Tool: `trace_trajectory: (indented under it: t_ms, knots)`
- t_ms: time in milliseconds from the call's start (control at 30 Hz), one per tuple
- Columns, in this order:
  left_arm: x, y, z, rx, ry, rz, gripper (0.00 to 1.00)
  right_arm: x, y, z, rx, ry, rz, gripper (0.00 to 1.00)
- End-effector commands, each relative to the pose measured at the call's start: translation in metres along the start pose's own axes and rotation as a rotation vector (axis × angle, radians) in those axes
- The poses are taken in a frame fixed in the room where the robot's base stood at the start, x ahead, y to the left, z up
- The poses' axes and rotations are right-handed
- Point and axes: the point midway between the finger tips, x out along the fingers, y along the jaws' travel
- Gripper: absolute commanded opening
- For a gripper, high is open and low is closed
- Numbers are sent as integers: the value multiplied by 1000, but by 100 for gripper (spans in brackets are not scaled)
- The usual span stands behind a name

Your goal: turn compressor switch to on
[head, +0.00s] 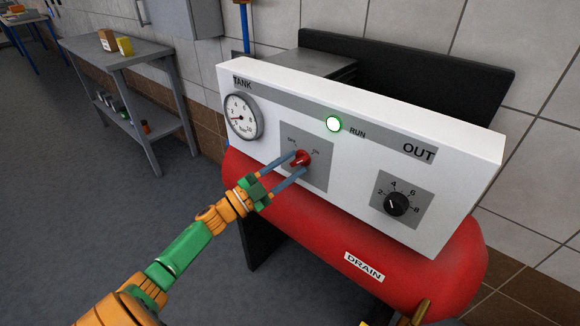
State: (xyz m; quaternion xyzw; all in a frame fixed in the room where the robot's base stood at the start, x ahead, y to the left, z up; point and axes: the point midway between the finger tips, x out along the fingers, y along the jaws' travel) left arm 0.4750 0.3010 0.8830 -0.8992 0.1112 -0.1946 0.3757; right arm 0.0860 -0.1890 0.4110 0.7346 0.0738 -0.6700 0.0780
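The compressor is a red tank (345,225) with a white front panel (270,90) above it. The red switch knob (301,158) sits on a grey plate (318,178) with small OFF and ON labels at its upper left and upper right. My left gripper (301,163) has its two blue-grey fingers spread apart, one on each side of the knob; contact is hard to see. The fingers partly cover the knob, so its pointing direction is unclear. My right gripper is not in view.
A TANK gauge (242,115) is left of the switch. A black OUT dial (397,204) is to its right. A DRAIN label (364,267) is on the tank. A grey table (120,55) with small boxes stands at the back left. Open floor lies left of the compressor.

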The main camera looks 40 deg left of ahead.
Motion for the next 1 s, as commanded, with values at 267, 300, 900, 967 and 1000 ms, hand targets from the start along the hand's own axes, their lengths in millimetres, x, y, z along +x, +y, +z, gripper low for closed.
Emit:
trace_trajectory:
  t_ms: [267,300,900,967,1000]
  knots:
    - [-1,0,0,-2,0,0,46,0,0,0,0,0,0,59]
    - [-5,1,1,-2,-2,0,46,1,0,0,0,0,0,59]
    - [-71,0,0,0,0,0,46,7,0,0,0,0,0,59]
    - [-71,0,0,-1,0,0,46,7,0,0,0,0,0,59]
    - [-71,0,0,-1,0,0,46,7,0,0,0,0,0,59]
